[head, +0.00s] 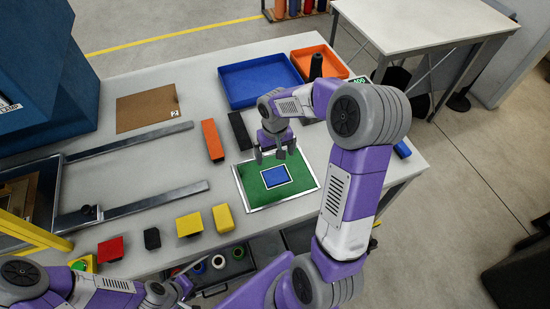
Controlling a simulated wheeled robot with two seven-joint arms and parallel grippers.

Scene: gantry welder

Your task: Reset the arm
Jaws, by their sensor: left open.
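The green board has a light rim and lies on the grey table (135,82). A blue block (275,176) sits in a white-edged square on the board, just below the fingertips in the picture. Whether the fingers touch the board cannot be told.
An orange block (212,140) and a black block (239,131) lie left of the gripper. Blue (235,101) and orange (306,58) trays stand behind. Yellow blocks (189,224) (223,218), a black block (152,238) and a red block (110,249) line the front edge. Metal rails (150,202) lie left.

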